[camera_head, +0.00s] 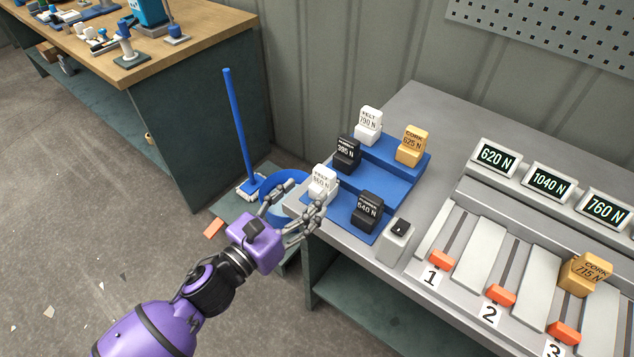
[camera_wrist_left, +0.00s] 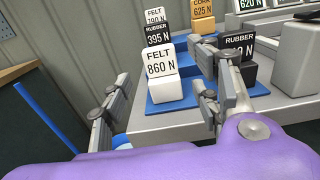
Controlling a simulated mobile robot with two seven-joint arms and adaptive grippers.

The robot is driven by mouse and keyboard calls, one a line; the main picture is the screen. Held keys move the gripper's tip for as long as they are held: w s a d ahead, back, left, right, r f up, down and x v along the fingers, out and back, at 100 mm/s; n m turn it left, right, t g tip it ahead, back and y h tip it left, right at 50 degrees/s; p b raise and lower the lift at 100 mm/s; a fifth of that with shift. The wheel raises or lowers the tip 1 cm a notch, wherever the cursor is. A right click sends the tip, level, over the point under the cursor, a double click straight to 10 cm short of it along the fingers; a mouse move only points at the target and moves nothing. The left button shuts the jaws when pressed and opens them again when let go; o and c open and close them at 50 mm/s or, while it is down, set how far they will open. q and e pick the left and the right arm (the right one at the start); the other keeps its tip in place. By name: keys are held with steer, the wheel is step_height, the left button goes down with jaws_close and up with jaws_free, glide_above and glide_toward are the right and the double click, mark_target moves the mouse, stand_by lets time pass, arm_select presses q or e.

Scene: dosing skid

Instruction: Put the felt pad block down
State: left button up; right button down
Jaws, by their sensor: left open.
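The white felt block marked 860 N (camera_head: 321,184) stands upright on the near left part of the stepped blue tray (camera_head: 388,184). In the left wrist view the felt block (camera_wrist_left: 161,76) rests on the blue surface, between and beyond the finger lines. My left gripper (camera_head: 301,202) is open at the near left of the block, its fingers spread to either side. In the left wrist view the open fingers (camera_wrist_left: 165,92) show a gap around the block. Another white felt block, marked 790 N (camera_head: 368,124), stands on the tray's upper step. My right gripper is not in view.
Black rubber blocks 395 N (camera_head: 347,153) and 540 N (camera_head: 367,212) and a cork block 625 N (camera_head: 412,145) share the tray. A grey box with a black top (camera_head: 395,241) stands nearby. Numbered lanes with displays (camera_head: 494,156) lie right; one holds a cork block 715 N (camera_head: 584,274).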

arm_select(q)
steer(key=v, duration=0.4)
steer(key=s+a+f+n+g+y, duration=0.1)
steer(key=s+a+f+n+y, duration=0.3)
steer(key=f+n, duration=0.45)
steer(key=s+a+f+n+y, duration=0.35)
steer(key=s+f+n, duration=0.2)
steer(key=n, duration=0.65)
steer(key=s+a+f+n+g+y, duration=0.1)
steer(key=s+a+f+n+g, duration=0.1)
steer(key=s+f+n, duration=0.2)
steer(key=s+a+f+n+g+y, duration=0.1)
steer(key=s+f+n, duration=0.3)
steer(key=s+n, duration=0.6)
steer(key=s+a+f+n+g+y, duration=0.1)
steer(key=s+a+f+n+g, duration=0.2)
steer(key=s+n, duration=0.5)
steer(key=shift+f, duration=0.85)
